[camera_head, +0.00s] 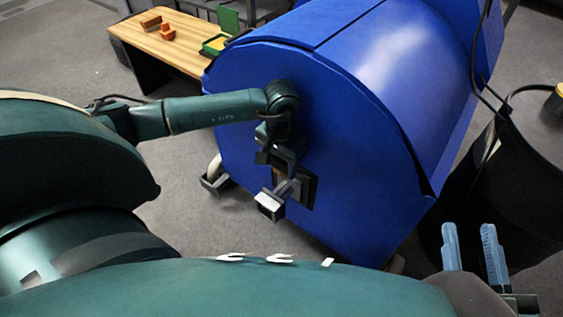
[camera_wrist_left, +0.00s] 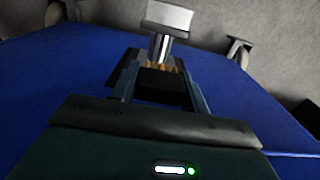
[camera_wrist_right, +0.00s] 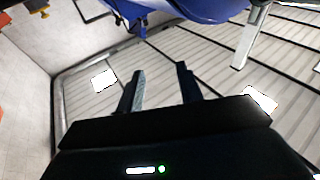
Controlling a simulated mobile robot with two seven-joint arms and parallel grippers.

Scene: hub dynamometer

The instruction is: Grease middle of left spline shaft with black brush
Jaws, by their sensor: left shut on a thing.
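The spline shaft is a short silver shaft (camera_head: 287,190) sticking out of a dark square plate (camera_head: 308,192) on the blue machine's end face, with a pale block (camera_head: 269,205) at its outer end. The shaft (camera_wrist_left: 160,46) also shows in the left wrist view. My left gripper (camera_wrist_left: 158,92) is shut on the black brush (camera_wrist_left: 160,82). The brush's tan bristles point at the shaft and look to be at or against it; exact contact cannot be told. In the head view my left gripper (camera_head: 279,160) is just above the shaft. My right gripper (camera_head: 470,250) is open and empty.
The large blue machine (camera_head: 340,130) fills the middle. A grey foot (camera_head: 214,184) stands at its lower left. A wooden table (camera_head: 170,45) with orange blocks and a green tray is at the back left. A black drum (camera_head: 520,190) stands right, near my right gripper.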

